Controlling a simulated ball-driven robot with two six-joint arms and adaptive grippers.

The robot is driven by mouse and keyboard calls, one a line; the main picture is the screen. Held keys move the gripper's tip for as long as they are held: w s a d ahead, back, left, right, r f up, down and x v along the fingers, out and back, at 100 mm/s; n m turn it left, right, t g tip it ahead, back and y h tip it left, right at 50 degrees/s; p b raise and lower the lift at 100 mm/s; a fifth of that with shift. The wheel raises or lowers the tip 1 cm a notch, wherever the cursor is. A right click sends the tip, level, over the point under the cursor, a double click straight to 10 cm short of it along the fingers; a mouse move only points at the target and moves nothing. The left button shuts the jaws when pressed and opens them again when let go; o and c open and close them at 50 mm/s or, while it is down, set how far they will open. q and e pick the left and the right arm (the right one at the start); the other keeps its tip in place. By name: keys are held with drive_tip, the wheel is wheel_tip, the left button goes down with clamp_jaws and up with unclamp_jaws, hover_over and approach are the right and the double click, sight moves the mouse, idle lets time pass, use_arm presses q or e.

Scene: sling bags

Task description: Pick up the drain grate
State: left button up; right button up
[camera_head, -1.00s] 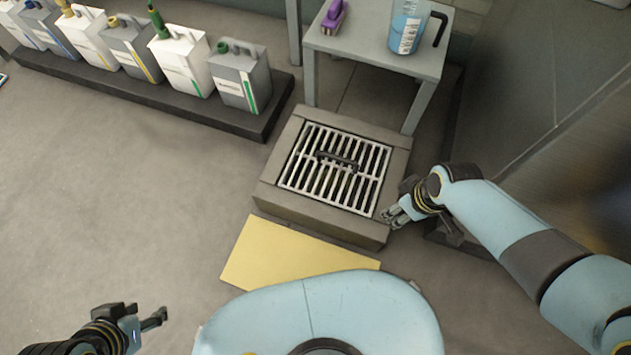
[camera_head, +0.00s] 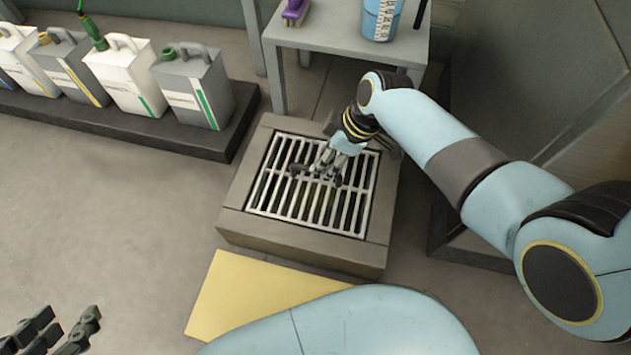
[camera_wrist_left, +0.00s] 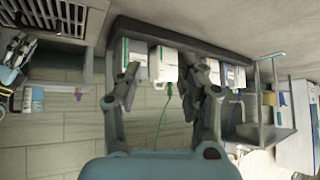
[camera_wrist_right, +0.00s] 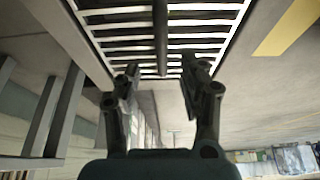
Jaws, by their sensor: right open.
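The drain grate (camera_head: 300,215) is a pale slatted metal panel with a dark handle (camera_head: 300,170) across its middle. It lies in a raised grey concrete frame (camera_head: 235,195) on the floor. My right gripper (camera_head: 325,175) is open over the grate at the handle, partly hiding it. In the right wrist view the dark handle (camera_wrist_right: 160,35) runs between and beyond the open fingertips (camera_wrist_right: 160,80); I cannot tell whether they touch it. My left gripper (camera_head: 65,335) is open and empty at the lower left, away from the grate. It also shows in the left wrist view (camera_wrist_left: 165,80).
A yellow mat (camera_head: 255,290) lies in front of the frame. A small grey table (camera_head: 345,42) with a blue-filled jug (camera_head: 381,18) and a purple brush (camera_head: 295,12) stands behind. Several jugs (camera_head: 195,90) line a low dark platform (camera_head: 150,132) at left. Floor at left is clear.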

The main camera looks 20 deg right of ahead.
sight(316, 176)
use_arm(q)
drive_tip(key=shift+s+f+t, duration=0.15)
drive_tip(key=shift+f+t, duration=0.25)
use_arm(e)
drive_tip(key=shift+w+a+f, duration=0.1)
drive_tip(key=shift+a+f, duration=0.1)
drive_tip(key=shift+f, duration=0.4)
use_arm(q)
drive_tip(key=shift+f+b, duration=0.1)
drive_tip(key=shift+b, duration=0.2)
use_arm(e)
drive_tip(key=shift+f, duration=0.1)
